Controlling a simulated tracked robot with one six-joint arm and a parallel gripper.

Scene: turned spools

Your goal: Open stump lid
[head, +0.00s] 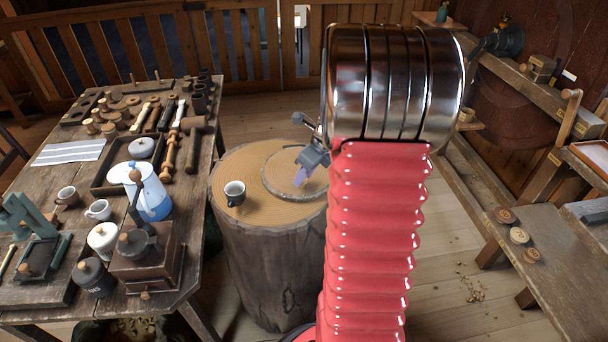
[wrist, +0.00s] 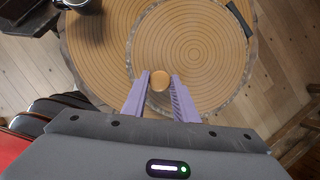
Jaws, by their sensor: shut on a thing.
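The stump (head: 265,265) stands on the floor in the middle of the head view, with a ringed tan top. Its round lid (head: 283,166) has a darker rim and looks about level with the top; my arm hides its right part. In the wrist view the lid (wrist: 205,50) fills the upper middle, with a dark strip (wrist: 238,20) at its far right edge. A small round wooden knob (wrist: 160,81) sits near the lid's near-left edge. My gripper (head: 299,180) is over the lid, and its lilac fingers (wrist: 160,88) are shut on the knob.
A dark mug (head: 235,192) stands on the stump's top left of the lid, also at the wrist view's upper left (wrist: 84,5). A crowded workbench (head: 50,190) is at left. A bench (head: 545,255) with round discs (head: 519,236) is at right.

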